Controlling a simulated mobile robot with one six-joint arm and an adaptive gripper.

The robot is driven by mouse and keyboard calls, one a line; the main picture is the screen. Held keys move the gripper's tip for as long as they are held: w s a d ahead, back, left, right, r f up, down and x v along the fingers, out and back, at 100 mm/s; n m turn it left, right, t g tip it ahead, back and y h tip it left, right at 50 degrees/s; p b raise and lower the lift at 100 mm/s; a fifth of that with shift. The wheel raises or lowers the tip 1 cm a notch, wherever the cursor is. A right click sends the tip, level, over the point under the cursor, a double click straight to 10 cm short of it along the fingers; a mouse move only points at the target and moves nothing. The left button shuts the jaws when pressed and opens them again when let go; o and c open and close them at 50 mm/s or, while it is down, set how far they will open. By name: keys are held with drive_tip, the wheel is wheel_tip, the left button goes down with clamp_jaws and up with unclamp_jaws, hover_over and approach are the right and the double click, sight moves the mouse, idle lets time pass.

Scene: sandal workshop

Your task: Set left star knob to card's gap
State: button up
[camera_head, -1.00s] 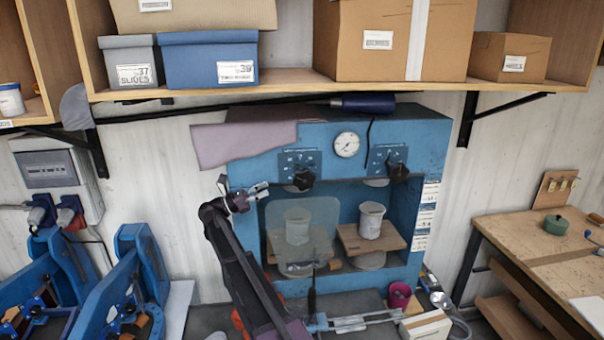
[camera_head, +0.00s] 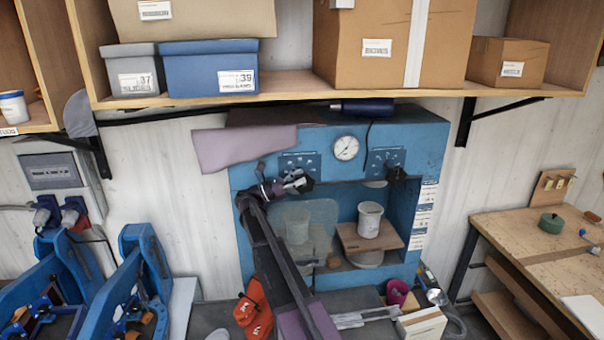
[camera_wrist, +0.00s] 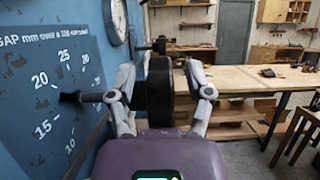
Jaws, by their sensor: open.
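The left star knob (camera_head: 308,183) is black and sits on the blue press front, partly hidden by my gripper (camera_head: 294,184). In the wrist view, a dark knob body (camera_wrist: 159,92) stands between the two fingers of my gripper (camera_wrist: 163,94), which are open around it; I cannot tell whether they touch it. A dial plate (camera_wrist: 55,85) marked GAP mm shows 10, 15, 20 and 25. A dark shaft (camera_wrist: 76,97) juts out over the dial near 15 to 20. White cards (camera_head: 424,218) hang on the press's right post, too small to read.
The right star knob (camera_head: 397,173) and a round gauge (camera_head: 346,147) are on the same panel. Below is the press opening with a white pot (camera_head: 370,219). A wooden bench (camera_head: 540,245) stands at right.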

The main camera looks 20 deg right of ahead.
drive_tip(key=shift+s+d+r, duration=0.15)
drive_tip(key=shift+d, duration=0.3)
drive_tip(key=shift+c, duration=0.2)
clamp_jaws()
drive_tip(key=shift+r+p, duration=0.15)
drive_tip(key=shift+p, duration=0.3)
drive_tip(key=shift+d+r+y+p, duration=0.15)
drive_tip(key=shift+y+p, duration=0.35)
drive_tip(key=shift+p, duration=0.25)
drive_tip(key=shift+d+t+y+p, duration=0.1)
drive_tip(key=shift+t+y+p, duration=0.2)
drive_tip(key=shift+y+p, duration=0.5)
drive_tip(key=shift+p, duration=0.35)
drive_tip(key=shift+f, duration=0.25)
